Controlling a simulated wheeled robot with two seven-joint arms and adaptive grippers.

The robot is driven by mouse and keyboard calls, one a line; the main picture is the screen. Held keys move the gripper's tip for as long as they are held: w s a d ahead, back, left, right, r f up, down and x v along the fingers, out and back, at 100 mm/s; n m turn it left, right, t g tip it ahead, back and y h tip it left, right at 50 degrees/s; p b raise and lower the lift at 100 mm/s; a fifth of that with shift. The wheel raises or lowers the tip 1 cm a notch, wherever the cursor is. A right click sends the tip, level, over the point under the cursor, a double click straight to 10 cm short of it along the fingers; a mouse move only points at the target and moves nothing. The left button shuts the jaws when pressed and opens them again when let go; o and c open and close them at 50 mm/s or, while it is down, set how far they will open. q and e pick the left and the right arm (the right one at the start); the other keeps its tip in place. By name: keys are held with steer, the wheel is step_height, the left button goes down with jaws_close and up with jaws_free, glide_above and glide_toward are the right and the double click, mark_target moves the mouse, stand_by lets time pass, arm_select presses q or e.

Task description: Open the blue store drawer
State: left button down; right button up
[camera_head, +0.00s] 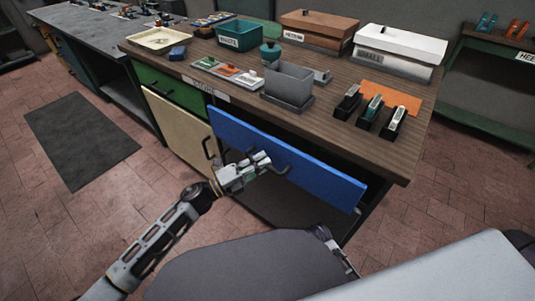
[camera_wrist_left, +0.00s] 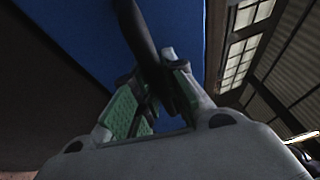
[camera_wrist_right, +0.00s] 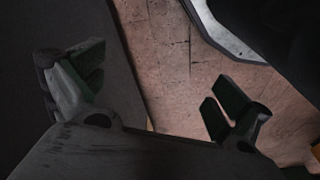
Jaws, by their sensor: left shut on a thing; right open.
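The blue store drawer (camera_head: 315,177) is in the bench front, below the STORE label. Its blue front stands out from the bench, with a dark gap behind its top edge. My left gripper (camera_head: 262,163) is at the middle of this front, shut on the dark drawer handle (camera_head: 282,171). In the left wrist view the handle (camera_wrist_left: 145,40) runs between the green-padded fingers (camera_wrist_left: 155,100), with the blue front (camera_wrist_left: 85,35) behind. My right gripper (camera_wrist_right: 158,95) is open and empty in the right wrist view, over dark surfaces and floor. In the head view it is mostly hidden.
A green drawer (camera_head: 170,87) and a cream door (camera_head: 178,128) are left of the blue front. Tiled floor (camera_head: 60,235) is free at the left.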

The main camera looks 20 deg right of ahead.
arm_select(q)
steer(key=s+a+p, duration=0.3)
steer(key=s+a, duration=0.8)
steer(key=a, duration=0.4)
steer(key=shift+s+p, duration=0.4)
arm_select(e)
step_height(320, 180, down, 11)
steer(key=s+d, duration=0.1)
steer(key=d, duration=0.1)
steer(key=shift+s+d+h, duration=0.15)
steer(key=shift+d+h, duration=0.1)
steer(key=shift+h, duration=0.05)
arm_select(q)
steer(key=shift+f, duration=0.1)
arm_select(e)
steer(key=shift+r, duration=0.1)
arm_select(q)
steer(key=c, duration=1.5)
jaws_free()
steer(key=shift+o, duration=0.2)
steer(key=shift+a, duration=0.1)
steer(key=v, duration=1.1)
steer(key=shift+a, duration=0.4)
steer(key=shift+s, duration=0.15)
arm_select(e)
steer(key=shift+a, duration=0.1)
